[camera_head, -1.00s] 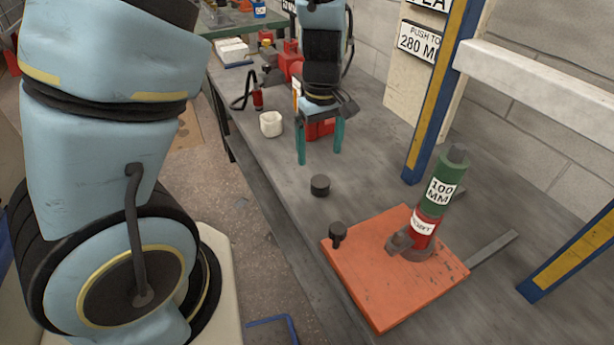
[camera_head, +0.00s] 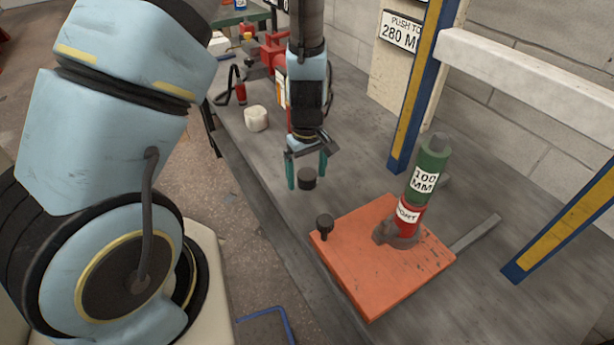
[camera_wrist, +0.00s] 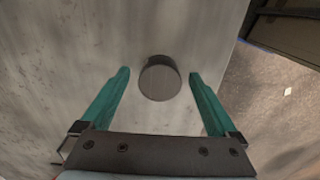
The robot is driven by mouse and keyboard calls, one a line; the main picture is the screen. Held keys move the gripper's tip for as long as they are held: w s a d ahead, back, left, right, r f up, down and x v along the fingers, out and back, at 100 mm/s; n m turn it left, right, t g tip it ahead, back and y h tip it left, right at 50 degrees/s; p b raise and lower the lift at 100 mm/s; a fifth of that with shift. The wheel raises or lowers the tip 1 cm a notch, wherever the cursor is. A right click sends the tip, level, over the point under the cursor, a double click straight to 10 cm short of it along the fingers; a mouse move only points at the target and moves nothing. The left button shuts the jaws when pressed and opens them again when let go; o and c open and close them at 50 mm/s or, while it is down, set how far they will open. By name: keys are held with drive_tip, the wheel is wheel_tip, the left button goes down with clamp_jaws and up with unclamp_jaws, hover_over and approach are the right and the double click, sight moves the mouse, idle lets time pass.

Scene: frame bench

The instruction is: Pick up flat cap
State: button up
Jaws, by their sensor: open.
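The flat cap is most likely the short dark grey cylinder (camera_head: 307,178) standing on the bench top. It also shows in the wrist view (camera_wrist: 160,79), ahead of the fingertips and roughly centred between them. My gripper (camera_head: 307,168) has two teal fingers that are apart, with nothing held. In the head view the fingers point down close around the cylinder's sides. In the wrist view, my gripper (camera_wrist: 159,75) shows bare bench between the fingers and the cylinder, with no contact visible.
An orange plate (camera_head: 365,285) lies nearer, with a dark knobbed piece (camera_head: 325,226) at its corner and a red and green cylinder stack (camera_head: 428,170) on it. Blue and yellow posts (camera_head: 415,105) carry a white beam at right.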

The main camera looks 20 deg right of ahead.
drive_tip(key=shift+c, duration=0.4)
clamp_jaws()
idle(0.4)
